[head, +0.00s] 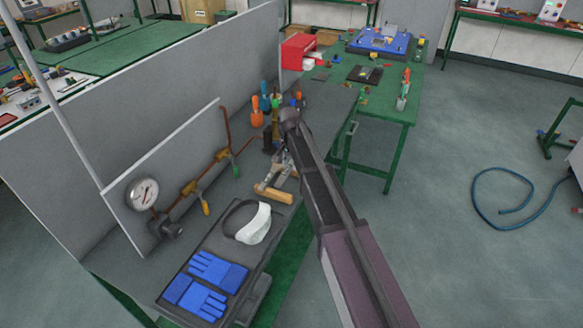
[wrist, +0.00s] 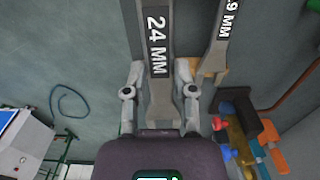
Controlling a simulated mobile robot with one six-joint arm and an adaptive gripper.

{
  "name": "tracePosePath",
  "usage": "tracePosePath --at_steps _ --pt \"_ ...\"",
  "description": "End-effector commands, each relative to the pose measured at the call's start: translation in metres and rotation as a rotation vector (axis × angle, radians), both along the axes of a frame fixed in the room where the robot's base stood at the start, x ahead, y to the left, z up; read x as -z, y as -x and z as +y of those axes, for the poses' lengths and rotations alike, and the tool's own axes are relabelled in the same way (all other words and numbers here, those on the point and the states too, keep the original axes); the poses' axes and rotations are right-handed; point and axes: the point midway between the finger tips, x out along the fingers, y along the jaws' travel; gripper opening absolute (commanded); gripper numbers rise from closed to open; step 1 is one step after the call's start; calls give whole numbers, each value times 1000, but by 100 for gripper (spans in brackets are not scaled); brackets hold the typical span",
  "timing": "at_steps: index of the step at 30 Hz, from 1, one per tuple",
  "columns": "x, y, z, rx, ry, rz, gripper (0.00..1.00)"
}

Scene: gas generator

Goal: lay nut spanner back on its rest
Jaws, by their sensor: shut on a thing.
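My gripper (wrist: 157,72) is shut on a grey spanner (wrist: 158,18) marked 24 MM, with one finger on each side of its shaft. The spanner's far end runs out of the top of the wrist view. A second spanner (wrist: 224,40), its label partly cut off and ending in "9 MM", lies to the right, apart from my gripper, over a wooden block (wrist: 206,78). In the head view, my gripper (head: 282,160) is small and partly hidden by my arm, just above a wooden rest (head: 273,193) on the grey bench. I cannot tell whether the held spanner touches the rest.
A panel with a pressure gauge (head: 142,194) and piping stands left. A face shield (head: 248,222) and blue gloves (head: 206,282) lie on a dark tray in front. Orange-handled tools (head: 257,112) stand behind. A red box (head: 299,50) is farther back. Open floor lies right.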

Motion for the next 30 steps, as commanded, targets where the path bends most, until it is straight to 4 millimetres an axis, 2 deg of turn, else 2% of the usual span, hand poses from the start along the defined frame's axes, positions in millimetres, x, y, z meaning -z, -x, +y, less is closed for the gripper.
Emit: tracePosePath --at_steps 14,30 --pt "2 0 0 8 0 0 0" --pt "41 0 0 9 0 0 0"
